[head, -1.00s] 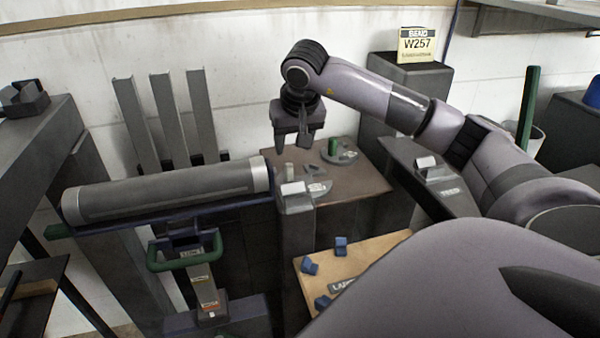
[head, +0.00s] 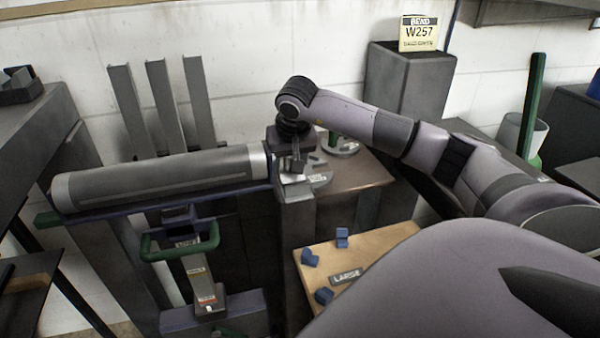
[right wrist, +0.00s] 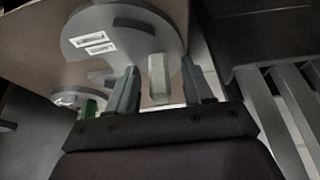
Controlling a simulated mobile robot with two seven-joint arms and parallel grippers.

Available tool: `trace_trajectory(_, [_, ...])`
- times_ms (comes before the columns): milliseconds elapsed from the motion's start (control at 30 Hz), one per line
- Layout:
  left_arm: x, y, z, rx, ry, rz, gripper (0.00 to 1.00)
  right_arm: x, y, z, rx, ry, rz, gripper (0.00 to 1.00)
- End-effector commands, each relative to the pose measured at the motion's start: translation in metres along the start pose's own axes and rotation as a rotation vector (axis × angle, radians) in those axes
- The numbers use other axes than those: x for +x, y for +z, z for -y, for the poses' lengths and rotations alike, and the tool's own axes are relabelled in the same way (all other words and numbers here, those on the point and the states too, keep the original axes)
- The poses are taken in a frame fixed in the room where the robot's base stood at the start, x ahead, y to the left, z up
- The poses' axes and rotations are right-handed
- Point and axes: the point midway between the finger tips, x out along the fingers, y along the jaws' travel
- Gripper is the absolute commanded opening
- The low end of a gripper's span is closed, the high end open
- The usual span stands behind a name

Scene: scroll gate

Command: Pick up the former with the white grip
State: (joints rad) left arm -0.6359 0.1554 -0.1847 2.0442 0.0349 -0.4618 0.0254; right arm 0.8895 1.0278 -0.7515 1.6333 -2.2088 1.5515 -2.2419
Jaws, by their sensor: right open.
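The former with the white grip is a grey flat plate (head: 318,180) on the brown table. Its pale upright grip (right wrist: 158,78) stands between the fingers of my right gripper (right wrist: 160,66) in the right wrist view. The gripper is open, with a finger on each side of the grip; I cannot tell whether either finger touches it. In the head view my right gripper (head: 291,168) hides most of the white grip. A second former with a green grip (head: 334,138) stands behind it, and its grip also shows in the right wrist view (right wrist: 88,108). My left gripper is out of view.
A long grey roller (head: 165,178) lies left of the table (head: 357,180). A wooden board (head: 385,243) with blue blocks and a LARGE label is in front. A grey pillar (head: 410,85) with a W257 sign stands behind. Bare table shows to the right of the former.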

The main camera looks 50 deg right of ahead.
Motion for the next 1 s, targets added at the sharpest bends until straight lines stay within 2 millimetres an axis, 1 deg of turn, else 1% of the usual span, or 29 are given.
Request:
trace_trajectory(67, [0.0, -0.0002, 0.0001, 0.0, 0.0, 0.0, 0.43, -0.0006, -0.0003, 0.0001, 0.0, 0.0, -0.001, 0.51])
trace_trajectory(100, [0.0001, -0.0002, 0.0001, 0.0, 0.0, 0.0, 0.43, -0.0007, -0.0003, 0.0001, 0.0, 0.0, -0.001, 0.45])
trace_trajectory(133, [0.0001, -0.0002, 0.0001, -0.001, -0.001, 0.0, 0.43, -0.0007, -0.0003, 0.0, 0.0, 0.0, -0.001, 0.35])
trace_trajectory(167, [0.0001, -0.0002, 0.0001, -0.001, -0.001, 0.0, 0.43, -0.0007, -0.0003, 0.0, 0.0, 0.0, -0.001, 0.25])
trace_trajectory(200, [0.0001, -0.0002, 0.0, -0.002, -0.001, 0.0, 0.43, -0.0008, -0.0003, 0.0, 0.0, 0.0, -0.001, 0.12])
trace_trajectory(233, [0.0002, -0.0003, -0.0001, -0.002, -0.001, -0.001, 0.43, -0.0008, -0.0003, 0.0, 0.0, 0.0, -0.001, 0.02])
trace_trajectory(267, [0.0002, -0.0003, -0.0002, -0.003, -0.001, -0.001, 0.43, -0.0008, -0.0003, 0.0, 0.0, 0.0, -0.001, 0.0])
trace_trajectory(1000, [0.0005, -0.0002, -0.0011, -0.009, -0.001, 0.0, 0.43, -0.0013, -0.0006, -0.0004, 0.001, 0.0, -0.001, 0.0])
